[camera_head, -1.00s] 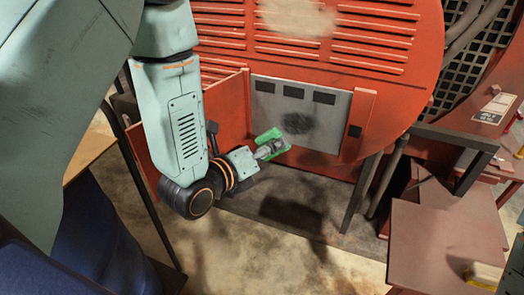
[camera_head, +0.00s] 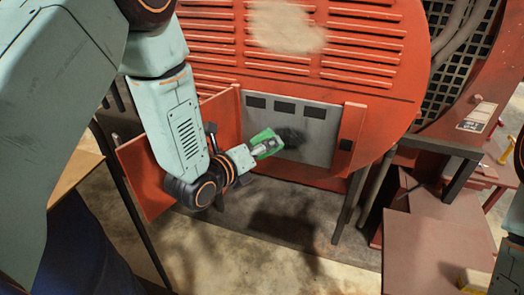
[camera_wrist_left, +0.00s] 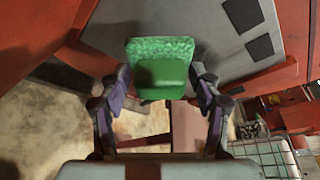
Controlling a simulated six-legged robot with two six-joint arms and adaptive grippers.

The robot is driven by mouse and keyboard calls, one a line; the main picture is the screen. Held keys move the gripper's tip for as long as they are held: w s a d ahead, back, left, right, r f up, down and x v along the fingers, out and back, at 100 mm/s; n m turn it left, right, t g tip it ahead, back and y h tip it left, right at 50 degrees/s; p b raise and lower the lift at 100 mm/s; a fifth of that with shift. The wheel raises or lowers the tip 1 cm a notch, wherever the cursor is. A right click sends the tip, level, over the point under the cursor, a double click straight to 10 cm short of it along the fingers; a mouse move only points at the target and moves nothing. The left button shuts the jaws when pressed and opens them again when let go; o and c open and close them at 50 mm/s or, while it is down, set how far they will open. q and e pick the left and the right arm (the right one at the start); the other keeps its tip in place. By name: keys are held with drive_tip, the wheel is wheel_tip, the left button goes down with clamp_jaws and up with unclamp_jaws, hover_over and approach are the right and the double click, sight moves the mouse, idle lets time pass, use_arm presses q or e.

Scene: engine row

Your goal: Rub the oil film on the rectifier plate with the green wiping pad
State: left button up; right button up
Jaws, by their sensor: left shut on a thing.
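The rectifier plate (camera_head: 315,125) is a grey panel with several dark rectangles, set low on the red engine housing. The oil film (camera_head: 291,137) is a dark smudge on its lower middle. My left gripper (camera_head: 259,149) is shut on the green wiping pad (camera_head: 268,139), which is at the film's left in the head view. I cannot tell whether the pad touches the plate. In the left wrist view the pad (camera_wrist_left: 160,65) sits between the fingers of the left gripper (camera_wrist_left: 161,85), with the grey plate (camera_wrist_left: 222,25) beyond it. The film is not visible there. My right gripper is not in view.
A red side panel (camera_head: 148,175) stands left of the plate, beside my left forearm. A red post (camera_head: 348,140) borders the plate's right side. A reddish bench (camera_head: 430,245) with a yellow block (camera_head: 474,280) is at lower right. The floor below the plate is open.

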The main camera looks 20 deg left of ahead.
use_arm(q)
drive_tip(key=shift+d+r, duration=0.1)
drive_tip(key=shift+d, duration=0.4)
drive_tip(key=shift+w+a, duration=0.3)
drive_tip(key=shift+a, duration=0.15)
drive_tip(key=shift+w+d, duration=0.15)
drive_tip(key=shift+d, duration=0.2)
drive_tip(key=shift+w+a, duration=0.25)
drive_tip(key=shift+w, duration=0.1)
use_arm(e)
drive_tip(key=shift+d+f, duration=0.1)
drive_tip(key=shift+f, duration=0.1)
use_arm(q)
drive_tip(key=shift+w+d, duration=0.25)
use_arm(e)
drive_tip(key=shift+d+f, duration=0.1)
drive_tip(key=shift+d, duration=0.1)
